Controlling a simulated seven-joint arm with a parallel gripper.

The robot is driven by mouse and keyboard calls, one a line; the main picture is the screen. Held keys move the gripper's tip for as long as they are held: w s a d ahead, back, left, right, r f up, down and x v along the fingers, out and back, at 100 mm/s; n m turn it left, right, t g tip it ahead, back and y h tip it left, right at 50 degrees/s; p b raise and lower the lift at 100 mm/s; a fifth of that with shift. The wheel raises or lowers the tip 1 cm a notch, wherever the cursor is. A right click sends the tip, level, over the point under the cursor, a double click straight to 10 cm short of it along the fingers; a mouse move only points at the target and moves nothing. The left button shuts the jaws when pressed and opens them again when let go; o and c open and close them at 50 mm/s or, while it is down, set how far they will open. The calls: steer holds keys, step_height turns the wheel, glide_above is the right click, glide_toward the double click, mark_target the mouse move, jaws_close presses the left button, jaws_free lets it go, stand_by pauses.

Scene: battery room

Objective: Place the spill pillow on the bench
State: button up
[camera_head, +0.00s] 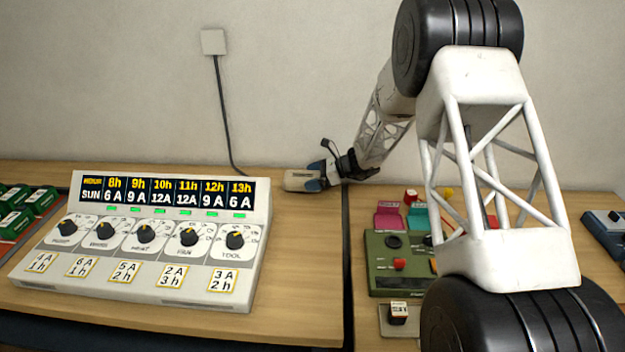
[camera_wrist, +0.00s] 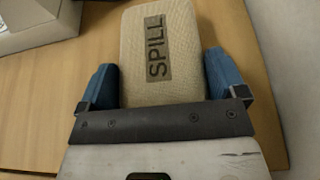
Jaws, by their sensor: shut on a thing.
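The spill pillow (camera_wrist: 158,50) is a beige, woven-looking block with a dark SPILL label. In the wrist view it lies between the two blue fingers of my gripper (camera_wrist: 160,85), which is shut on its sides. In the head view, my gripper (camera_head: 319,178) is low over the back right of the wooden bench (camera_head: 300,290), with the pillow (camera_head: 298,181) pointing left. The pillow is at or just above the bench top; I cannot tell whether it touches. Its underside is hidden.
A white console (camera_head: 150,245) with dials and an hour display fills the bench's front left. Green blocks (camera_head: 38,200) sit at far left. A dark gap (camera_head: 347,270) separates the right-hand table, which holds a green control box (camera_head: 385,275). A cable (camera_head: 225,120) runs down the wall.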

steer(key=shift+f, duration=0.35)
steer(key=shift+f, duration=0.1)
steer(key=o, duration=0.7)
steer(key=shift+v, duration=0.8)
steer(key=v, duration=1)
steer(key=shift+d, duration=0.2)
